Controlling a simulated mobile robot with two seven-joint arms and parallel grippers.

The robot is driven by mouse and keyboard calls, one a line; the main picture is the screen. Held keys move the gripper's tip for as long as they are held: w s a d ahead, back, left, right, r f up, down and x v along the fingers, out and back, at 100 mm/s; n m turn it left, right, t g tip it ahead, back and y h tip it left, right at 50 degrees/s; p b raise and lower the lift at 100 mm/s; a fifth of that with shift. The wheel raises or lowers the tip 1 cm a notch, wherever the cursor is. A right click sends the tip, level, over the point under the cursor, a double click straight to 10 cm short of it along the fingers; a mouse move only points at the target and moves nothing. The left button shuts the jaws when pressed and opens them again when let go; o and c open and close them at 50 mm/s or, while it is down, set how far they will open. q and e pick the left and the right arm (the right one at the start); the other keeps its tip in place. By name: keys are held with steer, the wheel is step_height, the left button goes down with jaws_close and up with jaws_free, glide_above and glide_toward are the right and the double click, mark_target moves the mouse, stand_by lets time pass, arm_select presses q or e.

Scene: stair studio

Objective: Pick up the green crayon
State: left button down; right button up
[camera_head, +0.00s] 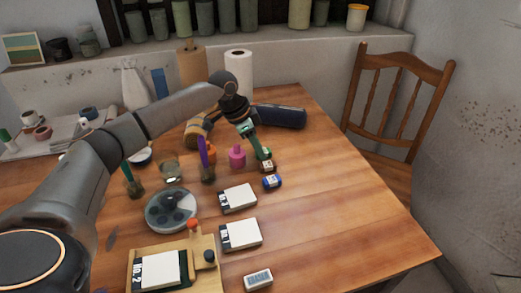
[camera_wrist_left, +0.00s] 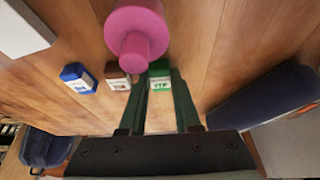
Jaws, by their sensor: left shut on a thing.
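The green crayon (camera_wrist_left: 161,84) is a short, stubby block with a pale label, between my left gripper's fingertips (camera_wrist_left: 161,90) in the left wrist view. The dark green fingers are shut on its sides. In the head view my left gripper (camera_head: 263,154) points down at the table beyond the brown crayon, and mostly hides the green one. The brown crayon (camera_wrist_left: 117,78) is close beside the left finger. The blue crayon (camera_wrist_left: 78,78) lies farther left; it also shows in the head view (camera_head: 272,182). Whether the green crayon touches the table I cannot tell. My right gripper is out of view.
A pink spool-like object (camera_wrist_left: 137,30) stands close to the fingers. A dark blue case (camera_head: 279,116) lies behind the gripper. White-and-black boxes (camera_head: 238,197), a round dish (camera_head: 171,210) and a purple item in a cup (camera_head: 207,172) are nearby. The table's right side is clear.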

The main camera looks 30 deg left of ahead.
mark_target(265, 150)
arm_select(q)
step_height(265, 150, up, 3)
steer(key=shift+r+p, duration=0.1)
steer(key=shift+p, duration=0.4)
steer(key=s+d+r+p, duration=0.1)
steer(key=s+r+p, duration=0.1)
steer(key=s+r, duration=0.7)
steer(key=s, duration=0.5)
steer(key=shift+d+r, duration=0.35)
steer(key=shift+r, duration=0.05)
steer(key=c, duration=1.2)
jaws_free()
jaws_close()
